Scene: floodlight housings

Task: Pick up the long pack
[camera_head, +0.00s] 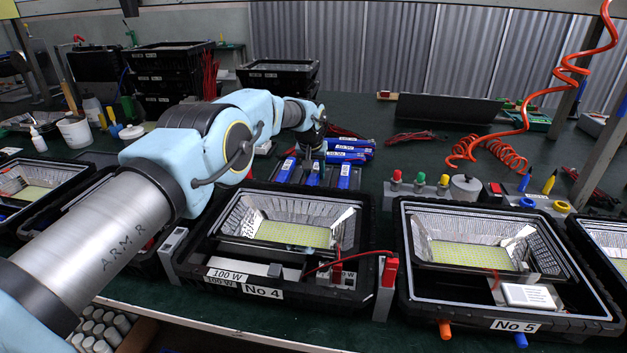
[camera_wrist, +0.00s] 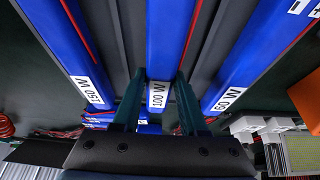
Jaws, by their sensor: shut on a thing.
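Three long blue packs lie side by side in a dark rack (camera_wrist: 212,50). In the wrist view their end labels read 150 W on the left pack (camera_wrist: 62,45), 100 W on the middle pack (camera_wrist: 160,60) and 60 W on the right pack (camera_wrist: 245,60). My gripper (camera_wrist: 159,88) has its two dark green fingers on either side of the 100 W pack and is shut on it. The pack still lies in line with its neighbours. In the head view my gripper (camera_head: 314,152) points down over the rack, partly covering the middle pack.
More blue packs (camera_head: 350,150) are stacked just behind the rack. Floodlight housings No 4 (camera_head: 262,293) and No 5 (camera_head: 515,325) stand in black crates in front. Colored-capped parts (camera_head: 420,182) stand to the right. Black crates (camera_head: 170,60) are stacked behind my arm.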

